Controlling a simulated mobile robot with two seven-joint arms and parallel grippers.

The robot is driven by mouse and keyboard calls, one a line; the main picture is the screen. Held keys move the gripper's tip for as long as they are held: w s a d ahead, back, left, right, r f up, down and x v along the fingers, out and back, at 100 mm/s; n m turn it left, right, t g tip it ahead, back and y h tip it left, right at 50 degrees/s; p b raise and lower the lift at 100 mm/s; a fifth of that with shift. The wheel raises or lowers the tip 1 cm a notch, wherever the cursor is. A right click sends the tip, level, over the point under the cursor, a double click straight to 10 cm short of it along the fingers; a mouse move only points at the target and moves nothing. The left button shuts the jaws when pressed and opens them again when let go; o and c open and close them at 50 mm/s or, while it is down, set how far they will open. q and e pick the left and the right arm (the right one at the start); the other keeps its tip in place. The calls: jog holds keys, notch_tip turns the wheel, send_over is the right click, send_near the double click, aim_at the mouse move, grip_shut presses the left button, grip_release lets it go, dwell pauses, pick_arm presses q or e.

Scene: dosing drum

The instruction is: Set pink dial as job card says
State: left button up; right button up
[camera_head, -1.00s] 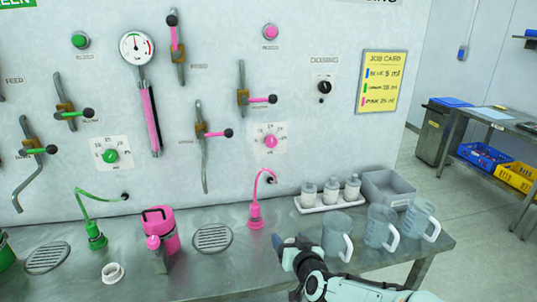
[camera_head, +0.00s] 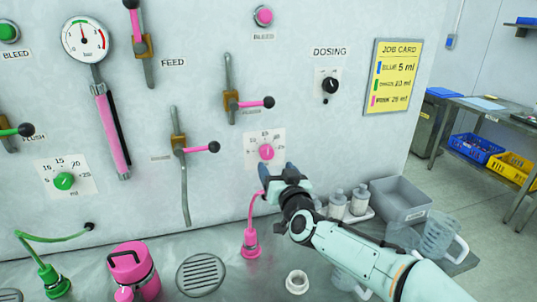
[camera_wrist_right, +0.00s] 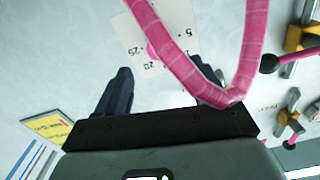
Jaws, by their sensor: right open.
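The pink dial (camera_head: 266,152) sits on a white scale plate on the wall. Its pointer is too small to read surely. In the right wrist view the dial (camera_wrist_right: 152,52) is partly hidden behind a pink hose (camera_wrist_right: 195,75). The yellow job card (camera_head: 393,75) hangs at the right; its pink line appears to read 25 ml. My right gripper (camera_head: 279,175) is open and empty, just below and right of the dial in the picture. In the right wrist view its two fingers (camera_wrist_right: 163,88) are apart, with the hose crossing by the right finger. My left gripper is not in view.
The pink spout (camera_head: 250,240) with its hose rises close to my right gripper. Pink-handled valves (camera_head: 252,103) stick out above left. A black dosing knob (camera_head: 329,85) is at upper right. White bottles, a grey bin (camera_head: 400,200) and clear jugs stand on the bench below right.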

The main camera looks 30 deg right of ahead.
aim_at(268, 155)
jog(key=p+x, duration=0.1)
jog(key=x, duration=0.6)
jog(key=shift+w+p, duration=0.35)
jog(key=shift+w, duration=0.05)
jog(key=shift+c, duration=0.4)
jog(key=c, duration=1)
